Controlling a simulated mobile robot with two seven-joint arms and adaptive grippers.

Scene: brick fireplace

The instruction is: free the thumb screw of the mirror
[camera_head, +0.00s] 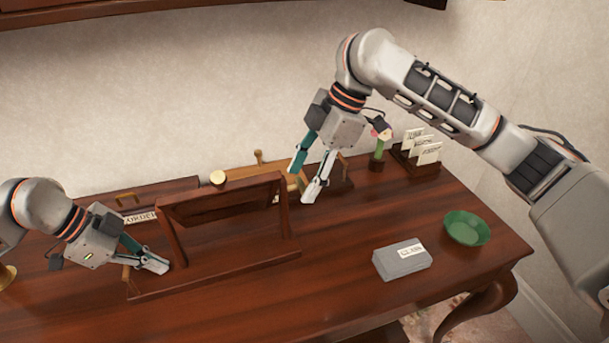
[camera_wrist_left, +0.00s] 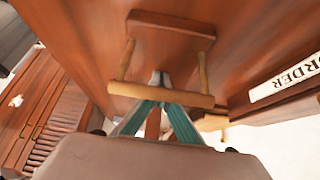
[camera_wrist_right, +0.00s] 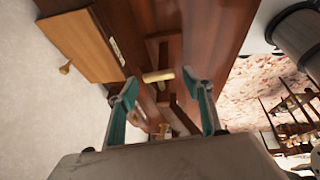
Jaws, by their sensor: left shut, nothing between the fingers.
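The mirror (camera_head: 220,189) is a dark wooden frame on a low stand in the middle of the desk, seen in the head view. A pale brass peg (camera_wrist_right: 158,76), which looks like the thumb screw, sticks out from dark wood in the right wrist view. My right gripper (camera_head: 305,185) is open by the mirror's right side, its fingers (camera_wrist_right: 165,100) on either side of the peg's line and apart from it. My left gripper (camera_head: 160,265) is shut at the mirror's lower left. In the left wrist view a light wooden bar handle (camera_wrist_left: 160,95) crosses its fingers, tips showing beyond it.
A grey labelled box (camera_head: 402,262) and a green bowl (camera_head: 466,228) stand on the desk's right. A card holder (camera_head: 415,170) stands at the back right, beside a small potted cactus (camera_head: 378,150). The desk front (camera_head: 310,295) is clear.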

